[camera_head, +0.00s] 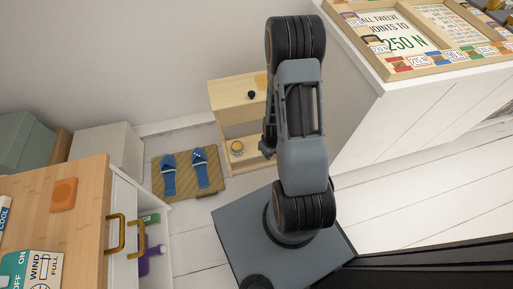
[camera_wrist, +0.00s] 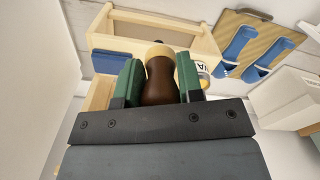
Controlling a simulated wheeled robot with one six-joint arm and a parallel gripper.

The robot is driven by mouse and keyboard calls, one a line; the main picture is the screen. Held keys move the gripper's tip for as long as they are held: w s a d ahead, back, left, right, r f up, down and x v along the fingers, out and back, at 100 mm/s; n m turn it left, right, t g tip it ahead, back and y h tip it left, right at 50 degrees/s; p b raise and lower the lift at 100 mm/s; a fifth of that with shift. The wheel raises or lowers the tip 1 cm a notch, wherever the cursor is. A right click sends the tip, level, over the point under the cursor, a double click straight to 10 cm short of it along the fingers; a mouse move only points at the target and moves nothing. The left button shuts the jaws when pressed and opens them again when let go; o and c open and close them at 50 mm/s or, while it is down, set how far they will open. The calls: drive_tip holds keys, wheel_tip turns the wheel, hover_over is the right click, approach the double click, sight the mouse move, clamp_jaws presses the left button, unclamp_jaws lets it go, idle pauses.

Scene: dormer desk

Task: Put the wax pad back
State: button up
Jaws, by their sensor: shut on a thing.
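My gripper (camera_wrist: 160,82) is shut on a brown, rounded handle with a tan end (camera_wrist: 159,70), which looks like the wax pad. The green fingers press on its two sides. In the head view my arm hides the held thing, and only a small part of my gripper (camera_head: 267,149) shows beside the wooden shelf unit (camera_head: 226,98). A yellow tin (camera_head: 237,148) stands on the lower shelf. In the wrist view the tin (camera_wrist: 203,73) shows partly behind the right finger, with a white label. A flat blue block (camera_wrist: 112,60) lies at the left.
Blue slippers (camera_head: 184,172) lie on a tan mat (camera_head: 160,192) left of the shelf unit. A wooden-topped desk (camera_head: 75,225) with an open drawer stands at the lower left. A white cabinet (camera_head: 400,115) bears a framed board at the right. Some pale floor is clear.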

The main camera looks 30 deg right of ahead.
drive_tip(key=w+f+b, duration=0.1)
drive_tip(key=w+f, duration=0.2)
drive_tip(key=w, duration=0.1)
drive_tip(key=w+f+b, duration=0.2)
drive_tip(key=w+f, duration=0.1)
drive_tip(key=w, duration=0.1)
drive_tip(key=w+f+b, duration=0.2)
drive_tip(key=w+f, duration=0.1)
drive_tip(key=w, duration=0.1)
drive_tip(key=shift+w+d, duration=0.1)
drive_tip(key=shift+w, duration=0.05)
drive_tip(key=shift+w+f+b, duration=0.25)
drive_tip(key=shift+f+b, duration=0.25)
drive_tip(key=shift+b, duration=0.05)
drive_tip(key=shift+w+f+b, duration=0.15)
drive_tip(key=shift+f+b, duration=0.45)
drive_tip(key=shift+f, duration=0.95)
drive_tip(key=shift+f, duration=0.2)
drive_tip(key=o, duration=1)
drive_tip(key=shift+r, duration=0.1)
